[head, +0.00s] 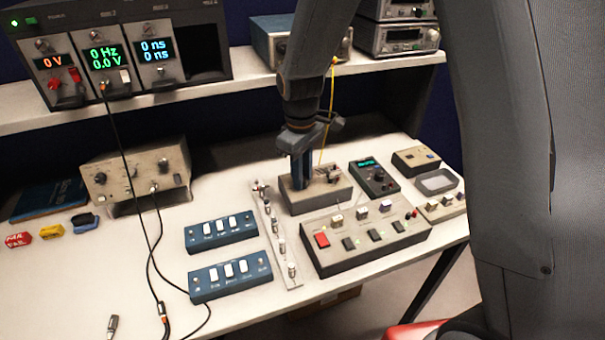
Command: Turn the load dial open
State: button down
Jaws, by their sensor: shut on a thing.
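My gripper (302,182) points straight down onto the left part of a grey box (318,203) in the middle of the bench. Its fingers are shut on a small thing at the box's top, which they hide. It stands where a dial could be, but I cannot read any label or see the dial's setting. The box's right part shows small terminals (330,174), with a yellow cable rising from them.
In front stands a grey panel (365,236) with a red button. Left of the box are a metal strip (277,240) and two blue switch boxes (221,231). A small meter (374,178) is close on the right.

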jog(key=shift+w+r+n, duration=0.1)
jog(key=shift+n, duration=0.3)
jog(key=c, duration=1.5)
grip_release()
notch_tip(320, 180, up, 8)
jog(key=shift+a+f+b, duration=0.1)
jog(key=shift+b, duration=0.95)
